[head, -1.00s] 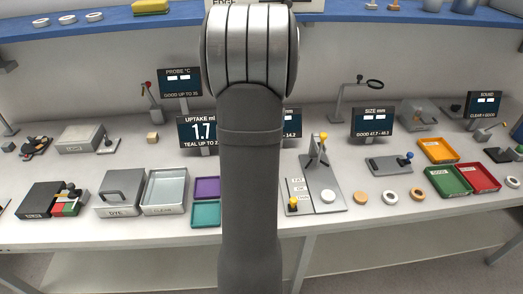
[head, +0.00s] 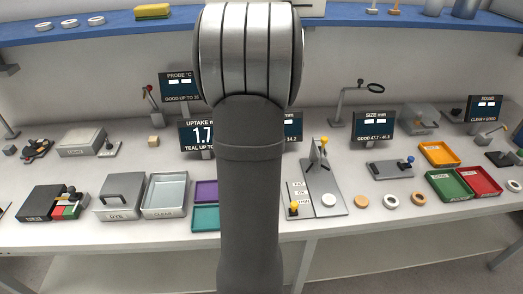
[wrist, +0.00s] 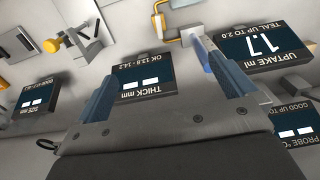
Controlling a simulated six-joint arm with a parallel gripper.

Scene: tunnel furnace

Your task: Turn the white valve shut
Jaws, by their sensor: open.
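My gripper (wrist: 152,62) shows in the wrist view with its two blue-sided fingers spread wide apart. It is open, and nothing is seen between the fingers except the THICK mm display and the bench behind. A small pale block (wrist: 190,36) with a yellow-orange piece above it sits at the tip of the right finger. I cannot tell whether it is part of the white valve, or whether the finger touches it. No white valve can be clearly made out in the head view, where my arm covers the middle of the bench and hides the gripper.
The THICK mm display (wrist: 150,78) and UPTAKE display (wrist: 262,42), reading 1.7, stand close around my gripper. In the head view, a grey plate with a yellow-knobbed lever (head: 323,178) stands right of my arm. A clear tray (head: 166,195) lies left.

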